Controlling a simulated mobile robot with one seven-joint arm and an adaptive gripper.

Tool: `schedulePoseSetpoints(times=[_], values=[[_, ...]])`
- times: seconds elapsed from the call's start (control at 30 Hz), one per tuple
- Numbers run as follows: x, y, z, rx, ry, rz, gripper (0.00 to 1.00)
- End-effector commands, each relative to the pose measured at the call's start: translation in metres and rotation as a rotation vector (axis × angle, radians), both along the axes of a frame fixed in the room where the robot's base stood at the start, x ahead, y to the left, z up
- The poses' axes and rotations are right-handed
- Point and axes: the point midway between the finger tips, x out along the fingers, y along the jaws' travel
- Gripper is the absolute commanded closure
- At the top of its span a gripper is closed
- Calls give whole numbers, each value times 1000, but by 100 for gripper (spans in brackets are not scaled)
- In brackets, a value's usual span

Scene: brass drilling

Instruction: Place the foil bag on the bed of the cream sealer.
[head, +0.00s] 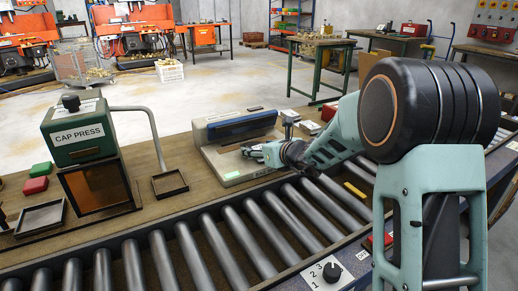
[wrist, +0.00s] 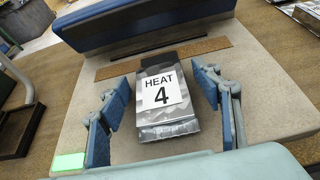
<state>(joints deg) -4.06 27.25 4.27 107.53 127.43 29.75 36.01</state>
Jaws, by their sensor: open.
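The foil bag (wrist: 158,112) is silver with a white label reading "HEAT 4". In the wrist view it lies on the bed of the cream sealer (wrist: 262,92), its dark end near the brown strip below the blue bar. My gripper (wrist: 164,92) is open, with one blue-padded finger on each side of the bag and a visible gap on both sides. In the head view my gripper (head: 256,152) is low over the front of the cream sealer (head: 208,150). The bag cannot be made out clearly there.
The blue bar (head: 243,125) of the sealer stands behind my gripper. A green cap press (head: 85,140) and a small dark tray (head: 169,184) are to the left. A roller conveyor (head: 205,248) runs along the front. A yellow piece (head: 355,190) lies at the right.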

Motion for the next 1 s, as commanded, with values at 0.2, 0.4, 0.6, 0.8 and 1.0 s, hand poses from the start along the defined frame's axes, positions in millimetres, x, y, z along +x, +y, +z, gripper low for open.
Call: schedulePoseSetpoints(times=[0.2, 0.4, 0.6, 0.8, 1.0], values=[[-2, -2, 6, -1, -1, -1, 41], [-30, -21, 21, 0, -1, -3, 41], [-62, -43, 37, -1, -2, -2, 41], [-84, -58, 47, -1, 0, -2, 41], [-92, -62, 49, 0, 0, 0, 41]])
